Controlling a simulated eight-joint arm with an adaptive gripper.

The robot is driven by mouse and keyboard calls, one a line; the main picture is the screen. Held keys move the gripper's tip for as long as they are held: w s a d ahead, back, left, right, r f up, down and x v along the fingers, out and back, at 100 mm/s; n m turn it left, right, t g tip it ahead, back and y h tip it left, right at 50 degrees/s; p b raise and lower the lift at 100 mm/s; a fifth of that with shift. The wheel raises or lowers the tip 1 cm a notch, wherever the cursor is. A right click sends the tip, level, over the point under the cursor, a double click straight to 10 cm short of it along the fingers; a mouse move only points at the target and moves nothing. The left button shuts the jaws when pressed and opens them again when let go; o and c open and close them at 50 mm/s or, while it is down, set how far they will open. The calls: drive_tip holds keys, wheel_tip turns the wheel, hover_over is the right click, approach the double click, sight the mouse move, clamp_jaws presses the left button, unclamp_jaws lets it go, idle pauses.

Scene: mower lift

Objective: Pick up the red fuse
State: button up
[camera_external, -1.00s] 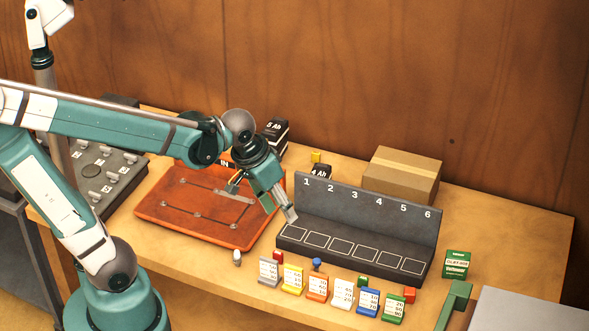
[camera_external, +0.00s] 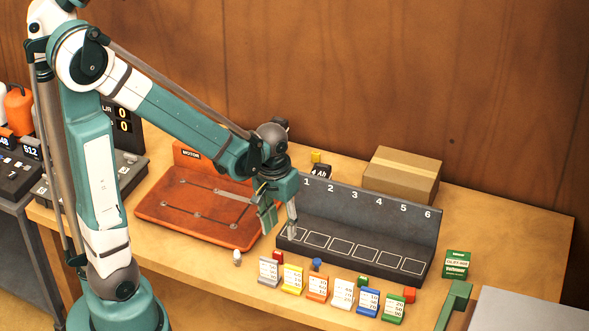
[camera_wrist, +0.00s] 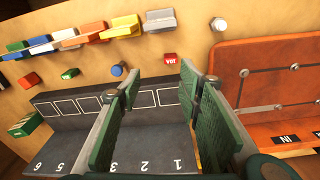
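A small red block (camera_external: 278,256) stands behind the grey card holder (camera_external: 270,271) at the front of the bench. It also shows in the wrist view (camera_wrist: 170,58), with pale lettering on its face. A second red block (camera_external: 409,295) sits at the right end of the row, behind the green holder; it also shows at the far left of the wrist view (camera_wrist: 29,79). I cannot tell which is the fuse. My gripper (camera_external: 279,228) points down above the left end of the grey rack. Its green fingers (camera_wrist: 158,85) are spread, with nothing between them.
The grey rack (camera_external: 410,215), numbered 1 to 6, stands right of my gripper. The orange motor board (camera_external: 160,211) lies to its left. Coloured card holders, a blue knob (camera_external: 317,264) and a green block (camera_external: 362,281) crowd the front edge.

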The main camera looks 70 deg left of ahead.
drive_tip(key=n+g, duration=0.1)
hover_over(278, 253)
drive_tip(key=shift+a+f+b, duration=0.1)
drive_tip(key=shift+f+b, duration=0.3)
drive_tip(key=shift+f, duration=2.1)
drive_tip(key=shift+f, duration=0.1)
drive_tip(key=shift+f, duration=1.2)
drive_tip(key=shift+f, duration=0.1)
drive_tip(key=shift+f+b, duration=0.55)
drive_tip(key=shift+f, duration=1.95)
drive_tip(key=c, duration=0.7)
